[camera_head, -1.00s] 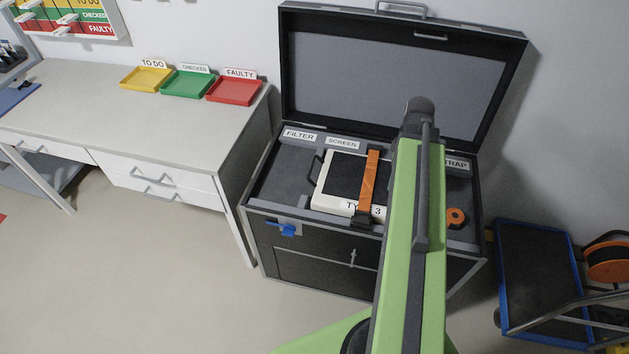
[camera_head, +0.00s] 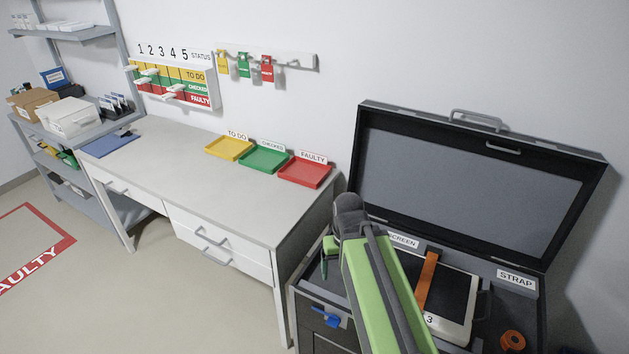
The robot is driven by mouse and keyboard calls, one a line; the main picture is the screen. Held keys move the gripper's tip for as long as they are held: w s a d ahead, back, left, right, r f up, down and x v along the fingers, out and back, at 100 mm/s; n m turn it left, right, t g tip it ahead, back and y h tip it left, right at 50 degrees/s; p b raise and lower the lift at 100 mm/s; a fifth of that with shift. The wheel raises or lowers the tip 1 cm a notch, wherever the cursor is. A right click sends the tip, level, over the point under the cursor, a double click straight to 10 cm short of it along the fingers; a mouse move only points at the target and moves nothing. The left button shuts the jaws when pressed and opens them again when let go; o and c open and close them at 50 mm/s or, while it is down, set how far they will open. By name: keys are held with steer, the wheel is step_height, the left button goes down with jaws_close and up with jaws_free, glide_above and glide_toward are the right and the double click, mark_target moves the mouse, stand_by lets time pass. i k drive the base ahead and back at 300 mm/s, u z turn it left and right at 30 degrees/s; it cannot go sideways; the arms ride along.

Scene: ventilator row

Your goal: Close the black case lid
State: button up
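The black case (camera_head: 323,313) stands at the lower right with its lid (camera_head: 470,185) up, leaning back near the wall. The lid has a grey inner panel and a handle (camera_head: 476,118) on its top edge. Inside the case lies a white-framed device (camera_head: 455,322) under an orange strap (camera_head: 427,280). My green arm rises over the left part of the case and hides some of it. A small green and dark end part, likely my gripper (camera_head: 325,266), shows left of the arm by the case's left rim. Its fingers are not clear.
A white desk (camera_head: 225,205) stands left of the case, carrying yellow (camera_head: 229,148), green (camera_head: 264,160) and red (camera_head: 304,173) trays. An orange roll (camera_head: 512,341) sits in the case's right part. A blue latch (camera_head: 326,317) is on its front.

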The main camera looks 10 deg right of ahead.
mark_target(514, 199)
steer(key=z, duration=0.05)
steer(key=k, duration=1.05)
steer(key=u, duration=0.55)
steer(key=i, duration=1.25)
steer(key=u, duration=0.1)
